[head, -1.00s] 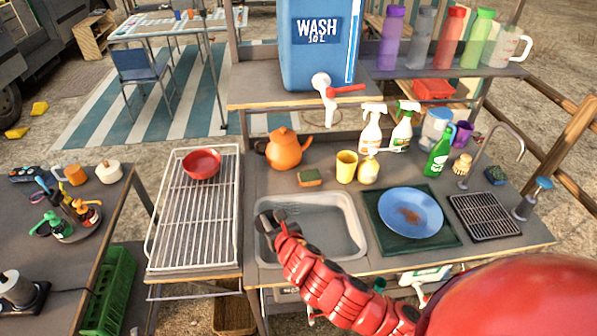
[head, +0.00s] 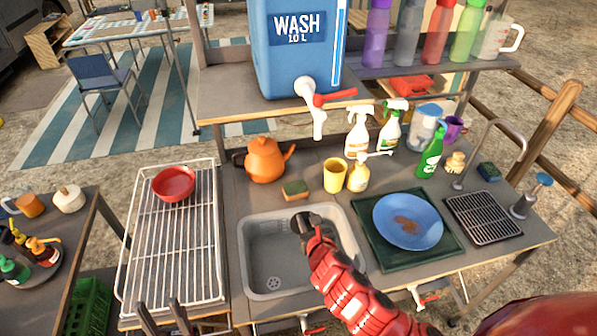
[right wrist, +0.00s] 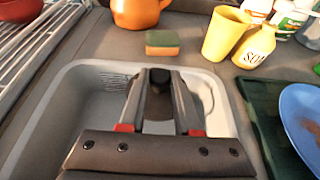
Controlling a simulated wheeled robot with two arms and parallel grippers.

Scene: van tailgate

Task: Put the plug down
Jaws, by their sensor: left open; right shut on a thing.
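My right gripper (head: 304,224) is over the back right part of the grey sink basin (head: 258,235). In the right wrist view, its fingers (right wrist: 160,88) are shut on a small black plug (right wrist: 160,78) between the tips. The fingers hide part of the plug, and in the head view I cannot make it out clearly. The drain (head: 273,283) shows uncovered on the basin floor, to the front left of the right gripper. My left gripper (head: 163,315) is at the bottom left, by the front of the drying rack; its two dark fingers are apart and empty.
A wire drying rack (head: 165,250) with a red bowl (head: 174,184) stands left of the basin. A sponge (head: 295,189), orange kettle (head: 264,160), yellow cup (head: 334,175) and soap bottle (head: 358,177) stand behind it. A blue plate (head: 408,220) lies to the right.

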